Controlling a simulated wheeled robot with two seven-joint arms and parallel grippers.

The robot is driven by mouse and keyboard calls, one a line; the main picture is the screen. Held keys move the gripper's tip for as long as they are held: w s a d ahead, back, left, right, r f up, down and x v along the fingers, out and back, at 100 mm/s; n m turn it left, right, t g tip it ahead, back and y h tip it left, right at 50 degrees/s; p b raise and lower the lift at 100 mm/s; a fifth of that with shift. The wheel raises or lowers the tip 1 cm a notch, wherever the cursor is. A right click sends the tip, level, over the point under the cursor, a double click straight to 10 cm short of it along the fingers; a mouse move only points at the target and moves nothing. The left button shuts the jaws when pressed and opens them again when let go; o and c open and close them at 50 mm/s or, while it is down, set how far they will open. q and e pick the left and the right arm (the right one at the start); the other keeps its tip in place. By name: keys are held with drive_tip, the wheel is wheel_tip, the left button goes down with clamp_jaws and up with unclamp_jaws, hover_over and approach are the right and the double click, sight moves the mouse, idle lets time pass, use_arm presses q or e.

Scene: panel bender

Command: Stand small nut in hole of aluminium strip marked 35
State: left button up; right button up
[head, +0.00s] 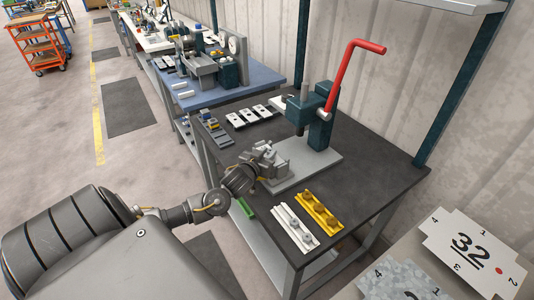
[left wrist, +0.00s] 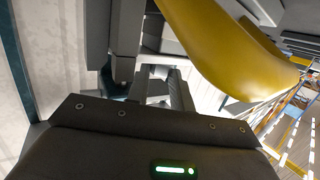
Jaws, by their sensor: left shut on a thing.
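My left gripper (head: 270,160) is over the grey base plate of the press, in front of its column. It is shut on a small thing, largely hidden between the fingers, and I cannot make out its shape. The left wrist view shows the two fingers (left wrist: 156,92) close together. A silver strip (head: 295,228) with raised parts lies at the front of the dark table, beside a yellow strip (head: 319,212). Pale strips with dark spots (head: 253,115) lie further back. No mark 35 is readable on any strip. My right gripper is not in view.
The press (head: 318,125) with a red lever (head: 352,75) stands right behind the gripper. The dark tabletop (head: 375,175) is clear right of the press.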

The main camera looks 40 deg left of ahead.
use_arm(q)
drive_tip(key=o, duration=1)
drive_tip(key=shift+o, duration=0.2)
drive_tip(key=b+v, duration=0.2)
drive_tip(key=v, duration=0.8)
drive_tip(key=shift+s, duration=0.35)
drive_tip(key=shift+d+r, duration=0.1)
